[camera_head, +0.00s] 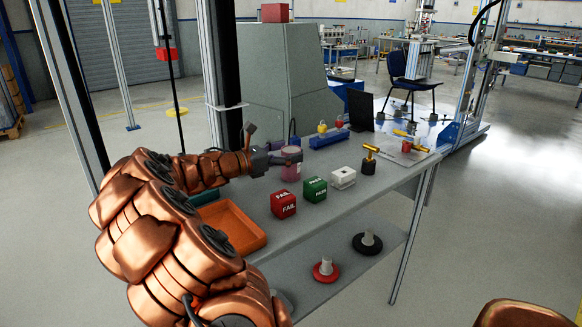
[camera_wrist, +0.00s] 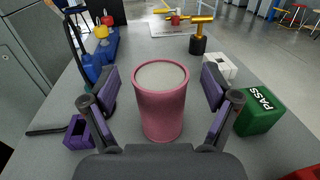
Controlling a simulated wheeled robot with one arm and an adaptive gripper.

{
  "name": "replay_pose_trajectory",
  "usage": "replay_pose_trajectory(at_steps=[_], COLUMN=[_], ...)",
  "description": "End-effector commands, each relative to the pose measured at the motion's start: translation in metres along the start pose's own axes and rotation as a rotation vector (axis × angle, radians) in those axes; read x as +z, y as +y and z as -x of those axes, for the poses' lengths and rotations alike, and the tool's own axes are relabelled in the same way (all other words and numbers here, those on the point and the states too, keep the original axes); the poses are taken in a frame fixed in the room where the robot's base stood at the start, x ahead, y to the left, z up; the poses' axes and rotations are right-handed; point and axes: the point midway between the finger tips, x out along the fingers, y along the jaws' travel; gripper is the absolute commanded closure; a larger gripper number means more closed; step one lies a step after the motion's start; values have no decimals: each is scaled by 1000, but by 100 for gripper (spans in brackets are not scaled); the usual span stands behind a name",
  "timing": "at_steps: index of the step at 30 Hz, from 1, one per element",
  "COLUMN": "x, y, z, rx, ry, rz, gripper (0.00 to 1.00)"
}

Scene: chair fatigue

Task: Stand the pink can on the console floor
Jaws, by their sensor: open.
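The pink can (camera_head: 292,166) stands upright on the grey tabletop (camera_head: 345,207), with a pale top. In the wrist view the can (camera_wrist: 161,108) is between the spread fingers of my gripper (camera_wrist: 160,82), with gaps visible on both sides. My gripper (camera_head: 285,158) is open and low at the can in the head view, and partly hides it. Below the tabletop is a lower grey shelf (camera_head: 335,250). I cannot tell from the frames which surface is the console floor.
A red FAIL cube (camera_head: 284,205), green PASS cube (camera_head: 314,189) and white block (camera_head: 343,177) stand nearby. An orange tray (camera_head: 232,232) is at left. A blue block (camera_head: 329,138) and gold-topped tool (camera_head: 369,158) stand behind. Red (camera_head: 325,272) and black (camera_head: 367,244) discs occupy the shelf.

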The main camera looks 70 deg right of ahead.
Motion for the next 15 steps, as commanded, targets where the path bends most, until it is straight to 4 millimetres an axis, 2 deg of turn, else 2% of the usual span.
replay_pose_trajectory(at_steps=[3, 11, 15], x=[0, 0, 1], y=[0, 0, 0], z=[-7, -8, -8], rx=[-1, 0, 0], ry=[0, 0, 0], rz=[0, -1, -1], gripper=[13, 13, 28])
